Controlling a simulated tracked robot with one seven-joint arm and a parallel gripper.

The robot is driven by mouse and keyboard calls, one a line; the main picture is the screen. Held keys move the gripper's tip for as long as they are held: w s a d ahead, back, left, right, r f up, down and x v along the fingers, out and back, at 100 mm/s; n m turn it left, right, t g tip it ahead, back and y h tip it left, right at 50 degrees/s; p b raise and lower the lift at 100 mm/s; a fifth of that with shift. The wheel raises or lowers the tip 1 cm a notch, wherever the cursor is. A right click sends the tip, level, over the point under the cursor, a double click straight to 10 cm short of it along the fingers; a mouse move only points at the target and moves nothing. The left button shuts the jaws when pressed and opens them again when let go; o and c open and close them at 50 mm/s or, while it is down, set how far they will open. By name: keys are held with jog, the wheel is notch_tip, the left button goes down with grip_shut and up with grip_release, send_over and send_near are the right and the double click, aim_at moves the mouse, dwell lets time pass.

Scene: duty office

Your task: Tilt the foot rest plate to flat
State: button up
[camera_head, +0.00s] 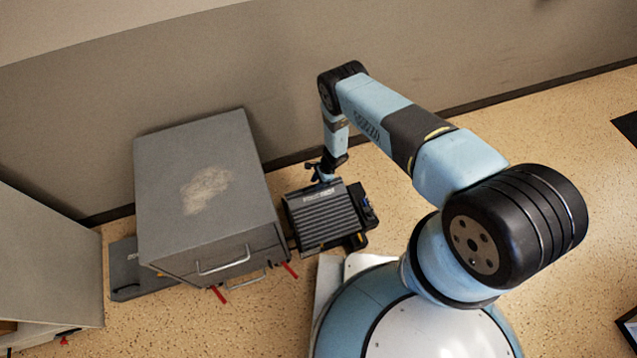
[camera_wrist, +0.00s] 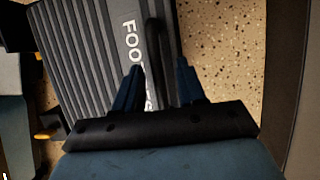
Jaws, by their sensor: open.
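The foot rest plate (camera_head: 322,220) is a dark grey ribbed panel with white lettering along its far edge. It sits on a black base on the floor, and its exact tilt is hard to judge. My gripper (camera_head: 323,174) is at the plate's far edge. In the wrist view the ribbed plate (camera_wrist: 85,60) fills the left side, with the letters "FOO" partly hidden by a finger. My open gripper (camera_wrist: 158,88) has a dark upright bar or loop (camera_wrist: 153,40) at the plate's edge between its two fingers. Whether the fingers touch it cannot be told.
A grey drawer cabinet (camera_head: 205,190) stands close to the left of the foot rest, with red-tipped parts near its front. The wall (camera_head: 260,70) rises behind. Speckled floor (camera_head: 500,130) is clear to the right. An orange part (camera_wrist: 45,133) shows beside the plate.

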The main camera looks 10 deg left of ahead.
jog(key=shift+c, duration=0.2)
jog(key=c, duration=0.6)
jog(key=shift+w, duration=0.1)
grip_shut()
jog(key=shift+a, duration=0.1)
